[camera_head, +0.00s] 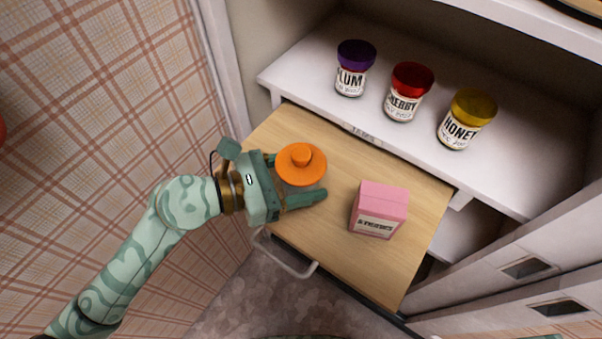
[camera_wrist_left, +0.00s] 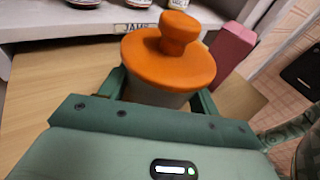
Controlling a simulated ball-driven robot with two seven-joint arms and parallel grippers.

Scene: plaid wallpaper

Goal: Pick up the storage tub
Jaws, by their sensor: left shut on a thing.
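The storage tub (camera_head: 301,165) has a round orange lid with a knob and stands at the left part of a pull-out wooden board. It also shows in the left wrist view (camera_wrist_left: 168,65), where its pale body is visible below the lid. My left gripper (camera_head: 300,180) reaches in from the left with one finger on each side of the tub and is shut on it. The tub looks upright. I cannot tell whether its base touches the board. My right gripper is not in view.
A pink box (camera_head: 379,210) stands on the wooden board (camera_head: 340,255), right of the tub. Plum (camera_head: 354,68), cherry (camera_head: 408,92) and honey (camera_head: 466,118) jars stand on the white shelf (camera_head: 300,75) behind. A plaid wall is at left; a handle (camera_head: 287,262) is at the board's front.

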